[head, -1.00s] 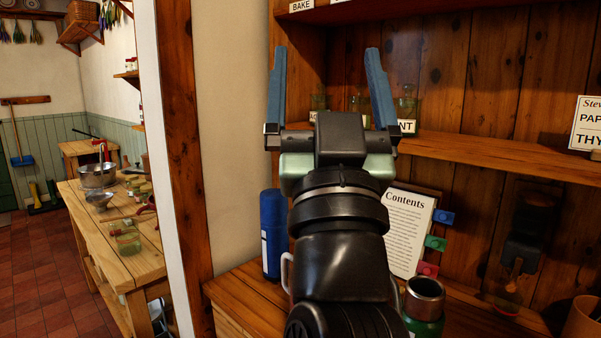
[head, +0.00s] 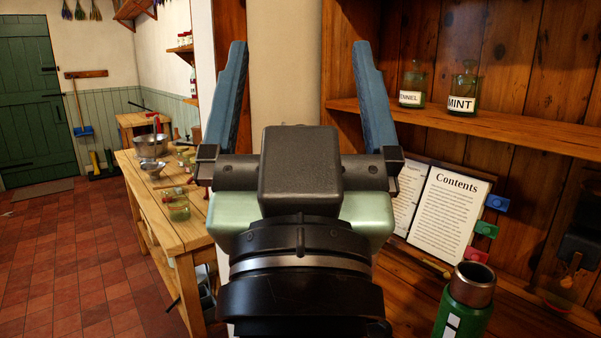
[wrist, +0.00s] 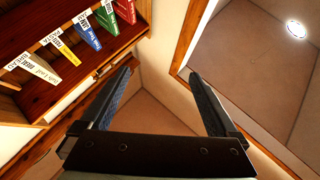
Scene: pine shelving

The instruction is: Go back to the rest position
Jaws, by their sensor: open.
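My gripper (head: 297,110) is in the middle of the head view, with its two blue fingers pointing up and spread wide apart. Nothing is between the fingers. It is raised in front of the cream wall edge, left of the pine shelving (head: 440,125). In the wrist view, my gripper (wrist: 165,100) also shows open and empty, facing the upper wall and ceiling. The lower arm is hidden behind the gripper body.
Close on the right are an open Contents book (head: 447,215), a green flask (head: 468,300) and the MINT jar (head: 463,90). A wooden table (head: 160,215) with a pot (head: 151,146) stands left. Red tiled floor (head: 60,260) lies clear.

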